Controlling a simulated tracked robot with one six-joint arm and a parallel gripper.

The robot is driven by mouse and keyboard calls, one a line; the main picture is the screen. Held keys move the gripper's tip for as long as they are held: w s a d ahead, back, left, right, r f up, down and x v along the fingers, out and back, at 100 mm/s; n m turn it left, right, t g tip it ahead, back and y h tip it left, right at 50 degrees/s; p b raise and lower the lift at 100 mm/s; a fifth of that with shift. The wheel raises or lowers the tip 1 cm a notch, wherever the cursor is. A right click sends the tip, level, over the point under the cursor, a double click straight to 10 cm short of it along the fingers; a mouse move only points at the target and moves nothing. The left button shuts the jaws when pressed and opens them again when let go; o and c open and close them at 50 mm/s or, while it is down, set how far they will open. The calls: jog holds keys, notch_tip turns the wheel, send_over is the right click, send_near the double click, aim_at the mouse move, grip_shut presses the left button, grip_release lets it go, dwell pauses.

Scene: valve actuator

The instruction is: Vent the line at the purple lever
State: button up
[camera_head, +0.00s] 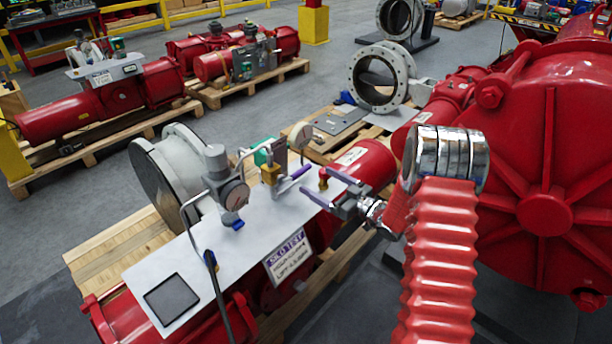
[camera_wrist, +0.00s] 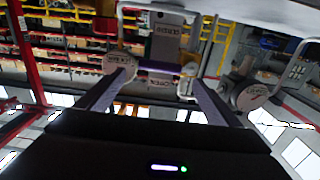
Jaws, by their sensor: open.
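The purple lever (camera_head: 294,179) sits on a brass valve (camera_head: 270,174) on the pale panel of the red actuator. My gripper (camera_head: 314,180) is open and empty, coming from the right, with its fingertips close to the lever's right end. In the wrist view the lever (camera_wrist: 160,67) lies crosswise ahead, between the two fingertips of my gripper (camera_wrist: 160,74). I cannot tell whether either finger touches it.
A pressure gauge (camera_head: 301,135) stands just behind the lever, and a regulator with a gauge (camera_head: 234,194) stands to its left. A large red housing (camera_head: 545,180) fills the right side.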

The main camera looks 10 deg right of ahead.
aim_at(303, 172)
jog(key=x, duration=0.6)
jog(key=shift+c, duration=0.5)
jog(key=shift+s, duration=0.1)
jog(key=c, duration=1.4)
jog(key=shift+a, duration=0.25)
jog(key=shift+d, duration=0.3)
